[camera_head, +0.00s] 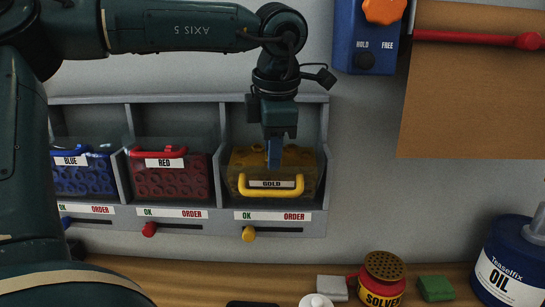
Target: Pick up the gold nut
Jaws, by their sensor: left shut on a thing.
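The gold bin (235,178), with a yellow handle (270,192) and a GOLD label, sits in the right compartment of the wall rack. Yellow-gold contents show dimly inside it; single nuts are hard to make out. My left gripper (273,162) points straight down at the gold bin, its blue fingers just above and behind the label. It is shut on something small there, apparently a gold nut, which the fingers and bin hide. My right gripper is not in view.
A red bin (172,184) and a blue bin (85,180) fill the compartments to the left. The rack's divider walls (223,130) stand close around the gripper. Below, the wooden bench holds a solvent can (382,280), a green block (436,288) and an oil can (510,262).

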